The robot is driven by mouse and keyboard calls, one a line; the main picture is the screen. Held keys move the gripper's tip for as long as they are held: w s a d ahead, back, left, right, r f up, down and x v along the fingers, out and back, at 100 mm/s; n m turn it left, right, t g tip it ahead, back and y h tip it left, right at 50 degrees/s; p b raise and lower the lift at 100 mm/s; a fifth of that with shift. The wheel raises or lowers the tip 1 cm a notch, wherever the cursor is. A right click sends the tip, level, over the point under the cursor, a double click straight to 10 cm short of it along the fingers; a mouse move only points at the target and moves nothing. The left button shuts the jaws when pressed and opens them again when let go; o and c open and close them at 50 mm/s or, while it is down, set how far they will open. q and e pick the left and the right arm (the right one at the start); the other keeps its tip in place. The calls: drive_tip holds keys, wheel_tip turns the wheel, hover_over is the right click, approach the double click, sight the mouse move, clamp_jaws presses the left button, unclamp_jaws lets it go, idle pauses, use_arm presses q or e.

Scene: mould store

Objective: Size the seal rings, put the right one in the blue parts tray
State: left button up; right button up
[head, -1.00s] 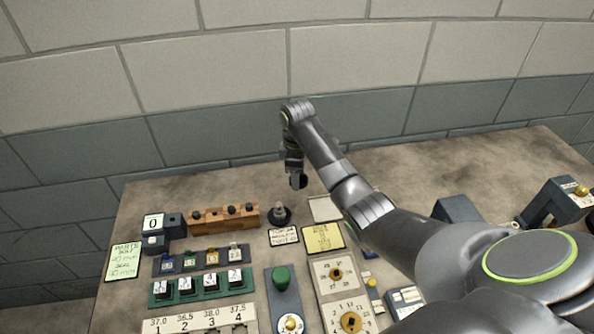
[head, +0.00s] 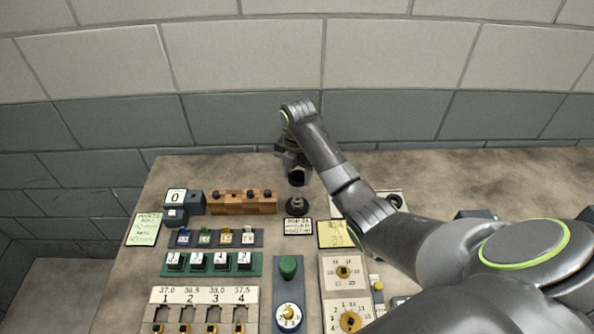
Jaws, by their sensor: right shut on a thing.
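My right gripper (head: 297,179) points down just above a dark round stand with a short grey post (head: 297,204) on the bench. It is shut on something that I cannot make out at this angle. A dark ring (head: 395,201) shows just right of my right forearm, by a pale plate; I cannot tell whether it is one of the seal rings. The blue parts tray is not identifiable in this view. My left gripper is not in view.
A wooden block with black knobs (head: 243,203), a green rack (head: 210,263), a numbered slot panel (head: 203,296) and a green-knobbed unit (head: 288,300) fill the left and middle of the bench (head: 440,172). Its back right is clear.

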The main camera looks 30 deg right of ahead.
sight(297, 196)
drive_tip(key=shift+a+f, duration=0.1)
drive_tip(key=shift+f, duration=0.05)
wheel_tip(297, 196, down, 4)
drive_tip(key=b, duration=0.5)
drive_tip(key=shift+f, duration=0.45)
drive_tip(key=shift+f+p, duration=0.25)
drive_tip(key=shift+p, duration=0.95)
idle(1.3)
drive_tip(key=shift+f, duration=0.6)
idle(0.6)
drive_tip(key=o, duration=1)
drive_tip(key=shift+o, duration=0.4)
